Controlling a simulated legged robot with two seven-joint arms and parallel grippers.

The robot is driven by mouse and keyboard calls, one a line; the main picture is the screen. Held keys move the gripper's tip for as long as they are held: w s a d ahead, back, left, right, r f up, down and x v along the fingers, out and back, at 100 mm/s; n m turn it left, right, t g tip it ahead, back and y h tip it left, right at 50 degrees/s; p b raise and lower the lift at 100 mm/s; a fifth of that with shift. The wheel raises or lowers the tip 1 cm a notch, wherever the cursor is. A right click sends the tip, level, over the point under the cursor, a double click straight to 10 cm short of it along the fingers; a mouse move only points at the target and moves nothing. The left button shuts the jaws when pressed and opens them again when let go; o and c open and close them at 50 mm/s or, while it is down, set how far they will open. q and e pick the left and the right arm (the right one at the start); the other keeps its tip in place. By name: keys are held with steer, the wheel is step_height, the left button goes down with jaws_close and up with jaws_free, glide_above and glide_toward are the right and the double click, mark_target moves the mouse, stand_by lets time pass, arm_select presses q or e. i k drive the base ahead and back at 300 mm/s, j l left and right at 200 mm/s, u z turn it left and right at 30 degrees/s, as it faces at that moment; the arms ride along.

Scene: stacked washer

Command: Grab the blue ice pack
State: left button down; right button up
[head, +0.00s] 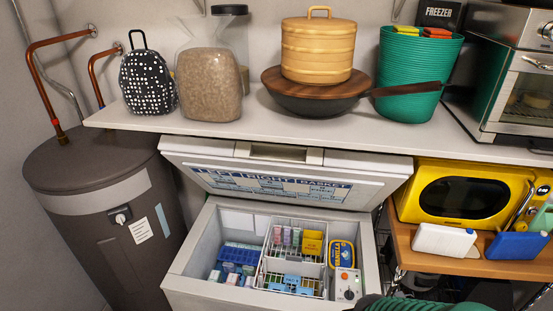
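A flat blue block (515,246), which looks like the blue ice pack, rests on the wooden shelf (401,243) at the right, in front of the yellow microwave. A similar white block (443,240) stands to its left, apart from it. A pale teal item (543,216), cut off by the right edge, is behind the blue block. Smaller blue pieces (291,283) lie inside the open chest freezer (190,268); I cannot tell exactly what they are. Neither of my grippers can be made out in the head view.
The freezer lid (290,182) is raised under the white counter (205,126). The counter holds a toaster oven (505,80), green basket (414,78), wok (310,103) and bags. The yellow microwave (462,200) backs the shelf. A green ribbed object (425,304) shows at the bottom edge.

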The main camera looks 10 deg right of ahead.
mark_target(506, 245)
steer(key=z, duration=1.95)
steer(key=i+l+u, duration=0.2)
steer(key=k+j, duration=0.1)
